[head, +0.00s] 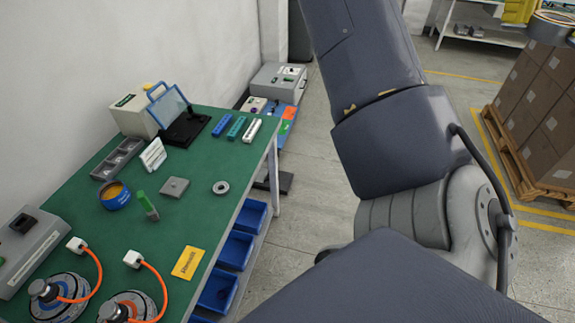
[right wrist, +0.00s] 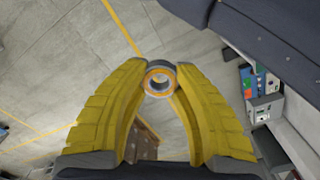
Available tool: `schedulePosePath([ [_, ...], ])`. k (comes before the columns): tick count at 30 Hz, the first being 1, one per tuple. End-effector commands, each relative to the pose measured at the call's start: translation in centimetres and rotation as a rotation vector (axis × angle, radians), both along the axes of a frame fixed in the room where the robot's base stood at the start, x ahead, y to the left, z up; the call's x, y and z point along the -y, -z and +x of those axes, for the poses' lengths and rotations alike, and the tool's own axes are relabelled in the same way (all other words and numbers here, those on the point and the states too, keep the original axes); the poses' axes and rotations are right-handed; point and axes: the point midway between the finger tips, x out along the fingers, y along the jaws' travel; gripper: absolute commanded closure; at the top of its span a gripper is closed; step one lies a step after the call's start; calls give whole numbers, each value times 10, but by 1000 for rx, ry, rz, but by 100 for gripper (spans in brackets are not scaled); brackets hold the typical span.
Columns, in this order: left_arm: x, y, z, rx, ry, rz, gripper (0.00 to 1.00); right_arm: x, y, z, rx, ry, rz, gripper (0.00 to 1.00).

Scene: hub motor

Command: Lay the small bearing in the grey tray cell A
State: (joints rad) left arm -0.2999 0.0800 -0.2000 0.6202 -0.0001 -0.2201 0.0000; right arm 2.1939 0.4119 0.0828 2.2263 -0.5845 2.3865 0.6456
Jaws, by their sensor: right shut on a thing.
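My right gripper (right wrist: 160,75) shows in the right wrist view with its yellow fingers shut on a ring-shaped bearing. The grey tray (head: 105,174) with several cells lies near the wall on the green table in the head view. Its cell letters are too small to read. My left gripper is not in view.
The green table (head: 205,215) carries a grey ring (head: 221,187), a flat grey block (head: 174,187), a blue tin (head: 115,197), a green-handled tool (head: 146,205) and a yellow card (head: 187,262). Boxes (head: 535,110) stand on a pallet at the right.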

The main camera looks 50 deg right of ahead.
Motion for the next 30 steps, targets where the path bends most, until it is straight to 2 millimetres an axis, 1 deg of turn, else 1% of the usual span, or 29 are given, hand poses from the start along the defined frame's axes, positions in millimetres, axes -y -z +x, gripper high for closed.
schedulePosePath([
  [1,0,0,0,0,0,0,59,-17,-8,4,-1,42,-5,100],
  [3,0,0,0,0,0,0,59,-43,-17,12,-2,106,-6,100],
  [5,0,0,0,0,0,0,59,-65,-24,21,-2,162,-6,100],
  [6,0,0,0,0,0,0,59,-79,-27,27,-2,199,-5,100],
  [8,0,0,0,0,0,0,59,-100,-30,38,-2,255,-5,100],
  [9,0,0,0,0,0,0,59,-113,-31,45,-2,292,-4,100],
  [12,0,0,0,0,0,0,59,-143,-32,64,-2,378,-3,100],
  [14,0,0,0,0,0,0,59,-159,-31,77,-2,426,-1,100],
  [19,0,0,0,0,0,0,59,-200,-22,114,-1,558,-1,100],
  [23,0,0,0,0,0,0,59,-230,-9,149,-2,662,-1,100],
  [26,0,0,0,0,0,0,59,-251,5,180,-2,746,0,100],
  [30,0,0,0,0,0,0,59,-277,35,229,-2,871,-1,100],
])
